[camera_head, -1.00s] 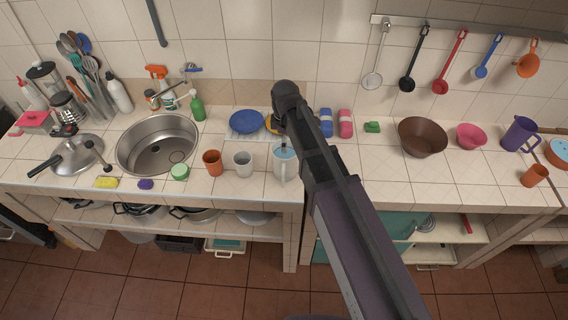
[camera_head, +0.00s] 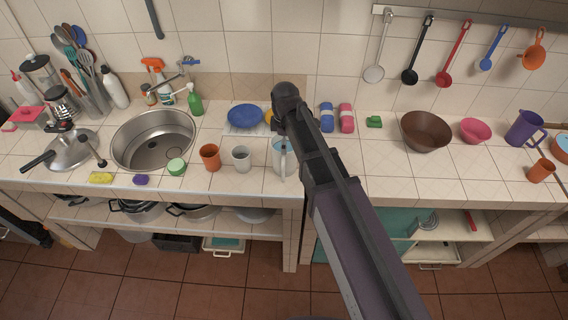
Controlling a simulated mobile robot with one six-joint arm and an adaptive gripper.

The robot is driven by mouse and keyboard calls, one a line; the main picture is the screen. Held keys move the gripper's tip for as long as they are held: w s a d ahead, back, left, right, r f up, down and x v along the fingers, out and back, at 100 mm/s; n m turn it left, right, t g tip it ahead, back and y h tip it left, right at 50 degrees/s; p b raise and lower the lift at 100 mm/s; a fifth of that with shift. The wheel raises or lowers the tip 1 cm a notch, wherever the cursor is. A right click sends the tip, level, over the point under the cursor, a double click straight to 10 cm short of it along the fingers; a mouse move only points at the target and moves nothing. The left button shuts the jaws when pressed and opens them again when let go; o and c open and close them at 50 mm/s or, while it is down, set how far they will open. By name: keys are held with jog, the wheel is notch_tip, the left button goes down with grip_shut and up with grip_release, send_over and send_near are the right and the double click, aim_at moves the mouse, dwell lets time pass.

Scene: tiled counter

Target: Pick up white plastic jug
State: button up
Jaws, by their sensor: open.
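The white plastic jug (camera_head: 278,163) stands upright on the tiled counter near its front edge, left of my forearm. Its handle faces the front and its open top looks pale blue inside. My arm reaches up from the lower right, and its dark wrist is above and behind the jug. My gripper (camera_head: 283,143) hangs down at the jug's top and is open. Most of it is hidden by the wrist and arm, and I cannot tell whether the fingers touch the jug.
A white cup (camera_head: 241,159) and an orange cup (camera_head: 210,158) stand close left of the jug. A blue bowl (camera_head: 245,116) is behind them. The sink (camera_head: 152,143) is further left. A brown bowl (camera_head: 425,132) is at right.

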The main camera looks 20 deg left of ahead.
aim_at(283, 159)
jog(key=shift+f+b, duration=1.85)
jog(key=shift+f, duration=0.25)
jog(key=shift+f, duration=0.15)
jog(key=f+b, duration=0.5)
jog(key=shift+s+a, duration=0.2)
jog(key=shift+r, duration=0.1)
jog(key=c, duration=1.1)
jog(key=shift+r, duration=0.15)
